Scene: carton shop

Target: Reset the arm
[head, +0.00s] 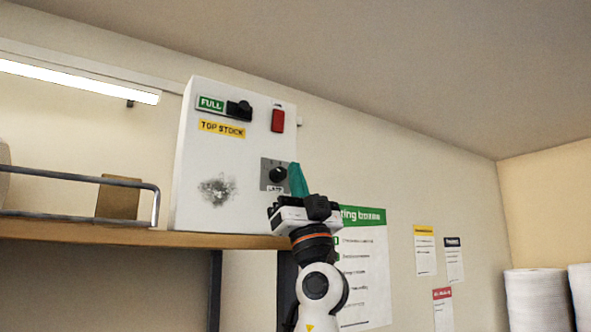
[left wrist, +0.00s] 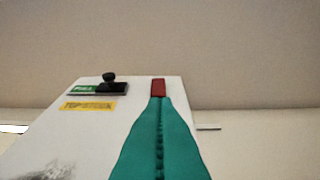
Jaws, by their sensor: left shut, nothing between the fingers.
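My left gripper (head: 296,168) rises in front of a white panel box (head: 225,150), its teal fingers pressed together and empty. In the head view the fingertips show just right of a dark rotary knob (head: 278,175) on a grey plate. In the left wrist view the shut fingers (left wrist: 160,99) point up toward a red switch (left wrist: 158,87), their tips overlapping its lower edge; I cannot tell whether they touch. The red switch also shows in the head view (head: 278,120), above the fingertips. My right gripper is in neither view.
The box stands on a wooden shelf (head: 120,234) and bears a black-knobbed slider (head: 239,109), a green FULL label (head: 210,103) and a yellow TOP STOCK label (head: 222,128). A metal rail (head: 80,178) is at left. Posters (head: 362,265) hang right; white rolls (head: 537,300) stand far right.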

